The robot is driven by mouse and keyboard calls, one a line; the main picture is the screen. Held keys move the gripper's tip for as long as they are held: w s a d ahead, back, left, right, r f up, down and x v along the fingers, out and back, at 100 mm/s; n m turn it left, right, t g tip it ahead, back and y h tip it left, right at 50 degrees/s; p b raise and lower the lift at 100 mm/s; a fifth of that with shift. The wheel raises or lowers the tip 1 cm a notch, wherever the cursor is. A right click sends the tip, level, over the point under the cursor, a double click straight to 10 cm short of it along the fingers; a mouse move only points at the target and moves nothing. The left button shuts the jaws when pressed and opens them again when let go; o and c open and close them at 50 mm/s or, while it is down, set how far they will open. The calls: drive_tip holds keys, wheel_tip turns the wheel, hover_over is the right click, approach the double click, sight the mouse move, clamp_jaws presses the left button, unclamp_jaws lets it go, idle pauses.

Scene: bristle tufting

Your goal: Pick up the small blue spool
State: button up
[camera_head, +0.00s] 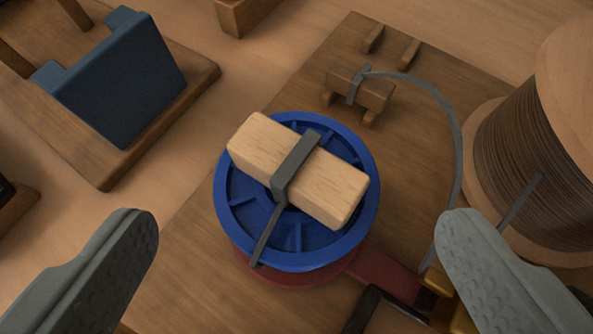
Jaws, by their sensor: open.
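The small blue spool (245,205) sits in the middle of the camera view with its round, ribbed flange facing up. A pale wooden block (335,188) lies across its top, with a grey strap (294,165) around the block. The strap's tail hangs down over the spool's near rim. Under the spool a dark red round base (300,278) shows; the spool's lower side is mostly hidden. My gripper (297,228) is open, one finger at lower left and one at lower right. The spool lies between and beyond the fingertips, with visible gaps on both sides.
A large wooden spool of dark brown line (525,150) stands close at right. A small strapped wooden block (372,92) sits behind, its grey cable arching rightward. Dark and brass-coloured parts (436,288) lie near the right finger. A blue bracket (120,85) stands on a board at upper left.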

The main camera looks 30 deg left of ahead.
sight(297, 204)
drive_tip(key=x, duration=0.5)
drive_tip(key=shift+w+a+f, duration=0.15)
drive_tip(key=shift+w+f, duration=0.05)
drive_tip(key=shift+w, duration=0.05)
drive_tip(key=c, duration=1.1)
